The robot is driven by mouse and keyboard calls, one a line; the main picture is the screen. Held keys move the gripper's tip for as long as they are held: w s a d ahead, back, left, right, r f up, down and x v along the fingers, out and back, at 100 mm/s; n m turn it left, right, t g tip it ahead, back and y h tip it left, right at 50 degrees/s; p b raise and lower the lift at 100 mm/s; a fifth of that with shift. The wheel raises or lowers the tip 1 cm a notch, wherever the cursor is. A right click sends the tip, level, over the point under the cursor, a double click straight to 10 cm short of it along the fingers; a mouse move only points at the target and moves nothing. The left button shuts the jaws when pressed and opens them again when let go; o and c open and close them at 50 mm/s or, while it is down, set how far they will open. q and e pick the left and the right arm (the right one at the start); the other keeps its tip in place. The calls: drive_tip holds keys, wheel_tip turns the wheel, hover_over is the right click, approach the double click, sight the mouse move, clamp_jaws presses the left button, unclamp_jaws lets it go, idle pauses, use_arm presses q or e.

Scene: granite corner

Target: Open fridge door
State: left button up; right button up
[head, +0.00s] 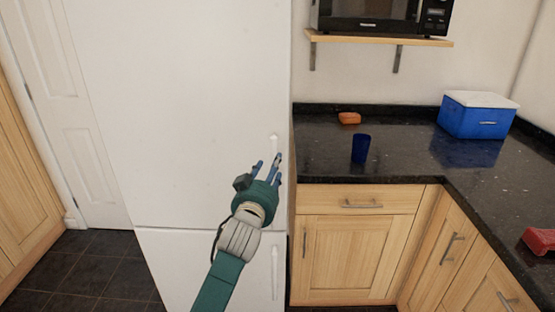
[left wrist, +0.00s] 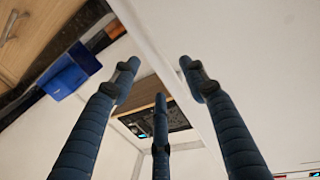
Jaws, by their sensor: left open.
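The tall white fridge (head: 180,110) stands at the left of the head view, its upper door shut above a seam with a lower door (head: 180,260). A slim white upright handle (head: 274,143) sits near the right edge of the upper door. My left gripper (head: 268,167) is open in front of that handle, with its blue fingers close to it and partly hiding it. Contact cannot be told. In the left wrist view the three fingers (left wrist: 160,80) are spread and nothing shows between them. My right gripper is not in view.
A black granite counter (head: 320,153) over wooden cabinets adjoins the fridge's right side. It holds a blue cup (head: 360,149), an orange-brown item (head: 349,118), a blue cool box (head: 476,118) and a red object (head: 539,239). A microwave (head: 380,14) sits on a wall shelf. Dark tiled floor (head: 85,265) is clear at left.

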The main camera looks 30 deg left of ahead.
use_arm(q)
drive_tip(key=x, duration=0.5)
drive_tip(key=shift+w, duration=0.15)
clamp_jaws()
